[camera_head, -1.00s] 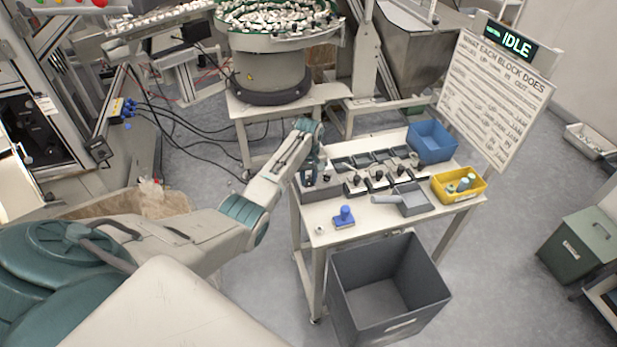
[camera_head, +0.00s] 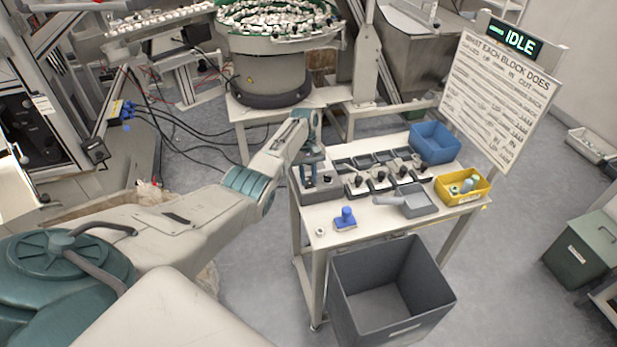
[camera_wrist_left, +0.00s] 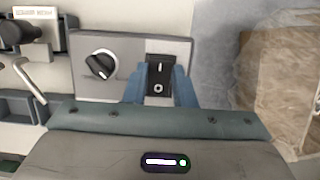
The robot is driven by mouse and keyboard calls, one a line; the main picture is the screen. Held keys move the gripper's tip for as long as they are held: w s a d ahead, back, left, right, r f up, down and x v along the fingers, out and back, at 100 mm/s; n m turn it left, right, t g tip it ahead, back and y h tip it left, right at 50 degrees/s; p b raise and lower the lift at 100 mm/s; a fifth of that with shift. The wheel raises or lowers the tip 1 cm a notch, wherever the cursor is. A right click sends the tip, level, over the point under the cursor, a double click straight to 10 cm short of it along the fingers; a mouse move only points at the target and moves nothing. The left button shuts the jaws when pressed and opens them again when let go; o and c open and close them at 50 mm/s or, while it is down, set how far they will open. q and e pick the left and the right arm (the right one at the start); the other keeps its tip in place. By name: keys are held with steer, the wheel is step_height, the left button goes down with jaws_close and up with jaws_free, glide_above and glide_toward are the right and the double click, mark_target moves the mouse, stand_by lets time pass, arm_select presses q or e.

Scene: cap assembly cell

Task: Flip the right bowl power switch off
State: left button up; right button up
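A grey control box (camera_head: 322,190) sits at the left end of the bench. In the left wrist view the box face (camera_wrist_left: 120,50) carries a round black knob (camera_wrist_left: 101,65) and a black rocker switch (camera_wrist_left: 159,76) marked I and O. My left gripper (camera_head: 309,176) is over the box from above. In the wrist view its two blue fingers (camera_wrist_left: 160,86) stand apart, one on each side of the rocker, with nothing held. Whether they touch it I cannot tell. In the head view the gripper hides the rocker. My right gripper is not in view.
The bench also holds several switch blocks (camera_head: 379,181), a blue bin (camera_head: 434,144), a yellow bin (camera_head: 470,198), a grey tray (camera_head: 417,207) and a blue stamp-like piece (camera_head: 346,219). A large grey bin (camera_head: 390,290) stands in front. A bowl feeder (camera_head: 270,70) stands behind.

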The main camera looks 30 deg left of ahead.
arm_select(q)
steer(key=o, duration=0.4)
steer(key=shift+r, duration=0.1)
steer(key=shift+b+v, duration=1.4)
steer(key=shift+v, duration=3.95)
steer(key=shift+a, duration=0.1)
